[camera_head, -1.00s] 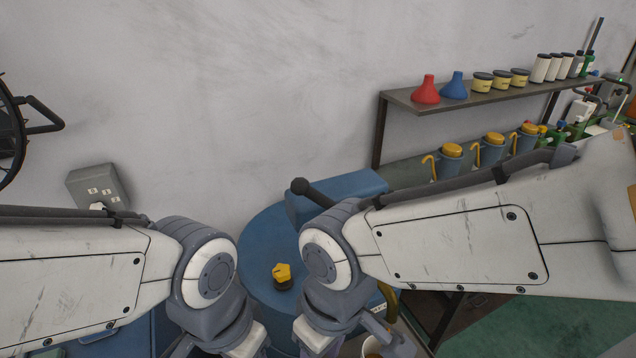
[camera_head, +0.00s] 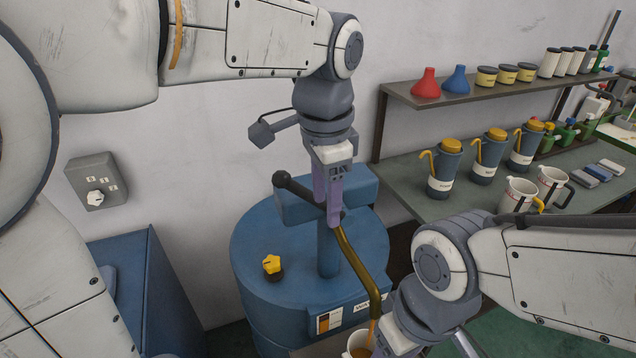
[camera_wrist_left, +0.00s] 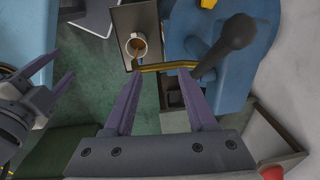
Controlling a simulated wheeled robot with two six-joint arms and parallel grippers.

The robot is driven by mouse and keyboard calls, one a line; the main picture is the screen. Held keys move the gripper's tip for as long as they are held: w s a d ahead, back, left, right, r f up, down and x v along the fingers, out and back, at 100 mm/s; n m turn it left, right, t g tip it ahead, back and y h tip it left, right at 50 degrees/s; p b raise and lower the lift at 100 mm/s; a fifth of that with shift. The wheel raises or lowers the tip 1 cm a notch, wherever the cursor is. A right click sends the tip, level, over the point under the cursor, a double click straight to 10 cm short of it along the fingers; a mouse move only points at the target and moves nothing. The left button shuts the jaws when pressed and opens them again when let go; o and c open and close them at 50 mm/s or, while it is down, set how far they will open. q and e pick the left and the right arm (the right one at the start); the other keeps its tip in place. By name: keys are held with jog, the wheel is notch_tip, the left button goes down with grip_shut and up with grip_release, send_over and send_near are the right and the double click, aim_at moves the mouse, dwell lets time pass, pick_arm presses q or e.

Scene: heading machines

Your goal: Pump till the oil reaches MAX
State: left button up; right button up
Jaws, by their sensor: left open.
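The blue drum (camera_head: 255,235) carries a pump with a dark lever ending in a black knob (camera_head: 283,179) and a curved brass spout (camera_head: 357,262). A white mug (camera_head: 357,344) stands under the spout; brown oil shows inside it in the left wrist view (camera_wrist_left: 136,47). A thin amber stream appears under the spout. The MAX mark is not readable. My left gripper (camera_head: 330,215) points down beside the lever, open; in its wrist view the knob (camera_wrist_left: 237,31) is beyond the right finger. My right gripper, low at right, shows open fingers in the wrist view (camera_wrist_left: 64,70).
A yellow cap (camera_head: 271,264) sits on the drum top. A bench at right holds blue cans (camera_head: 444,170) and white mugs (camera_head: 519,196). The shelf (camera_head: 440,97) above holds funnels and jars. A grey switch box (camera_head: 93,182) is on the wall.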

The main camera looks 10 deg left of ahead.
aim_at(305, 192)
pick_arm(q)
jog(key=w+a+r+m, duration=0.1)
jog(key=w+a+r, duration=0.4)
jog(key=shift+y, duration=0.4)
jog(key=f, duration=0.3)
jog(key=w+f, duration=0.1)
jog(key=f, duration=0.2)
jog(key=f+p, duration=0.1)
jog(key=f, duration=0.3)
jog(key=shift+w+a, duration=0.1)
jog(key=shift+w, duration=0.2)
grip_shut()
jog(key=shift+r, duration=0.1)
